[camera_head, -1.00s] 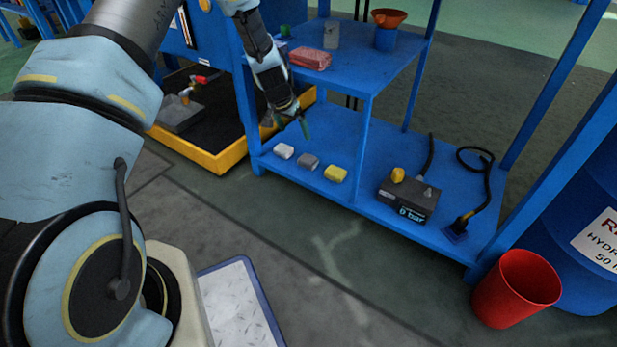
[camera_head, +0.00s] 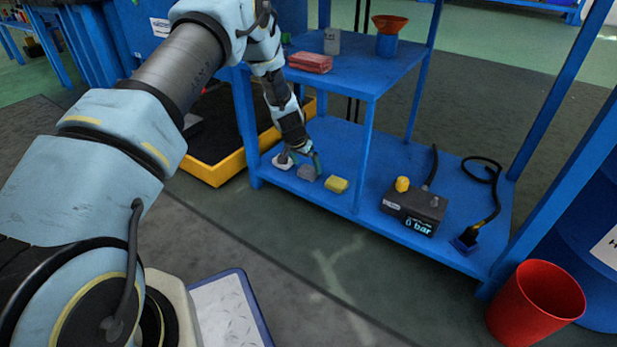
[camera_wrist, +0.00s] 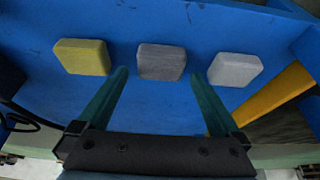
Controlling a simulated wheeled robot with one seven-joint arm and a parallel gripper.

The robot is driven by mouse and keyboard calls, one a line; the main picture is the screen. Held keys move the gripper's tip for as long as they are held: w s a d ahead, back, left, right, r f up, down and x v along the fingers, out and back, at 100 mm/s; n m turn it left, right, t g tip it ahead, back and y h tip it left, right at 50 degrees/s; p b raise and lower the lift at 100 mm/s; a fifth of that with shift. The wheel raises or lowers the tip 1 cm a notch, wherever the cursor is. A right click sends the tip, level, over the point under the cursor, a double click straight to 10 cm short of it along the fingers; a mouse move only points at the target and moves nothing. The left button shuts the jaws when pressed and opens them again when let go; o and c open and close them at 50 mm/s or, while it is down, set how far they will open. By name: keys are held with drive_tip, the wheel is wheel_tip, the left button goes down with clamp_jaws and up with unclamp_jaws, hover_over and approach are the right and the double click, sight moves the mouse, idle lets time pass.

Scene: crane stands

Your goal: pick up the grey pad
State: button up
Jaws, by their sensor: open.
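The grey pad (camera_head: 307,172) lies on the lower blue shelf (camera_head: 335,203), between a white pad (camera_head: 283,161) and a yellow pad (camera_head: 337,185). In the wrist view the grey pad (camera_wrist: 162,62) is just beyond and between my two green fingertips. My gripper (camera_wrist: 158,72) is open and empty, with its fingers apart on either side of the grey pad's line. In the wrist view the yellow pad (camera_wrist: 82,57) is to the left and the white pad (camera_wrist: 235,69) to the right. In the head view my gripper (camera_head: 301,158) is low over the shelf, right at the pads.
The upper shelf holds a red package (camera_head: 310,62) above the pads. A blue shelf post (camera_head: 363,155) stands right of the yellow pad. A dark gauge box (camera_head: 413,209) sits farther right. A yellow-rimmed tray (camera_head: 215,168) is at left. A red bucket (camera_head: 536,303) stands on the floor.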

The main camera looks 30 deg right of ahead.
sight(308, 170)
drive_tip(key=b+x, duration=0.1)
drive_tip(key=x, duration=0.2)
drive_tip(key=shift+a+f, duration=0.1)
drive_tip(key=c, duration=1.2)
drive_tip(key=shift+o, duration=0.2)
drive_tip(key=shift+r+p, duration=0.4)
drive_tip(key=shift+r, duration=0.2)
wheel_tip(308, 170, up, 3)
drive_tip(key=shift+r+p, duration=0.1)
drive_tip(key=shift+p, duration=1)
drive_tip(key=s+a+p, duration=0.2)
drive_tip(key=s+a, duration=0.2)
drive_tip(key=a, duration=0.4)
drive_tip(key=s+a+p, duration=0.3)
drive_tip(key=s+a, duration=0.2)
drive_tip(key=a, duration=0.2)
drive_tip(key=shift+a+f+p, duration=0.35)
